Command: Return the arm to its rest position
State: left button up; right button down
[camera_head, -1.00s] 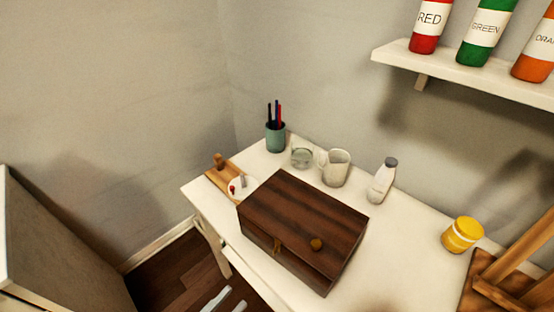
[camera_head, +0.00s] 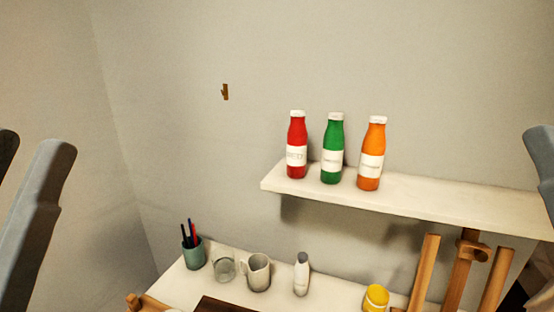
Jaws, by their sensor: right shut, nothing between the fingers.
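My right gripper (camera_head: 540,160) shows only as a grey piece cut off by the right edge of the head view. It is shut with nothing held, in front of the wall and away from the shelf and table. On the left side, two grey pieces of my left arm or gripper (camera_head: 36,225) stand upright near the edge. Whether these are fingers and how they are set cannot be told. Neither side visibly touches any object.
A white shelf (camera_head: 410,200) holds red (camera_head: 297,145), green (camera_head: 332,147) and orange (camera_head: 372,153) bottles. Below, the white table (camera_head: 180,286) carries a pen cup (camera_head: 193,254), a glass (camera_head: 224,269), a pitcher (camera_head: 258,273), a white bottle (camera_head: 301,275), a yellow jar (camera_head: 376,298) and a dark box (camera_head: 230,305). A wooden easel (camera_head: 463,270) stands right.

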pick_arm(q)
notch_tip(320, 180, up, 38)
jog(key=w+a+n+y+p, duration=0.1)
jog(key=n+y+p, duration=0.4)
jog(key=p, duration=3.2)
jog(key=shift+a+n+p, duration=0.35)
jog(key=shift+a+n, duration=0.05)
jog(key=shift+a, duration=0.45)
jog(key=shift+w+r, duration=0.1)
